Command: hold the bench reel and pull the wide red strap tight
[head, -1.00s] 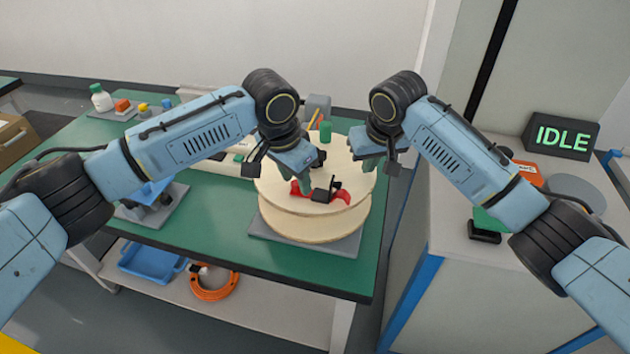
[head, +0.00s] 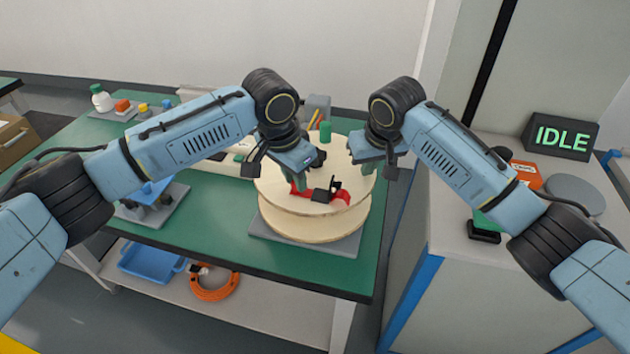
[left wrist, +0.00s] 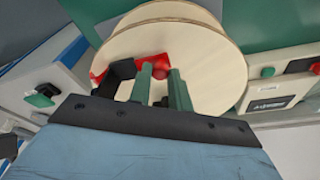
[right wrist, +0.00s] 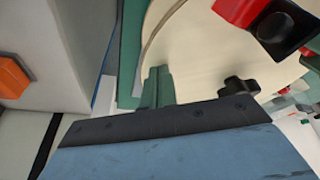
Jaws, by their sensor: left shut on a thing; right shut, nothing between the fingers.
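The bench reel (head: 345,220) is a pale wooden drum on a grey base plate. A wide red strap (head: 341,197) lies across its top face through a black buckle (head: 322,194). My left gripper (head: 298,181) is shut on the red strap at its left part. The left wrist view shows its green fingers (left wrist: 162,82) with red strap (left wrist: 152,60) between them. My right gripper (head: 367,167) is shut and empty over the right side of the reel. In the right wrist view its fingers (right wrist: 157,86) are together near the rim, apart from the strap (right wrist: 238,10).
A black knob (right wrist: 240,86) stands on the reel's top. A green cylinder (head: 325,131) stands at the far side. The green bench (head: 210,225) has clear room at the front left. A grey cabinet (head: 470,260) with an IDLE display (head: 562,137) stands at right.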

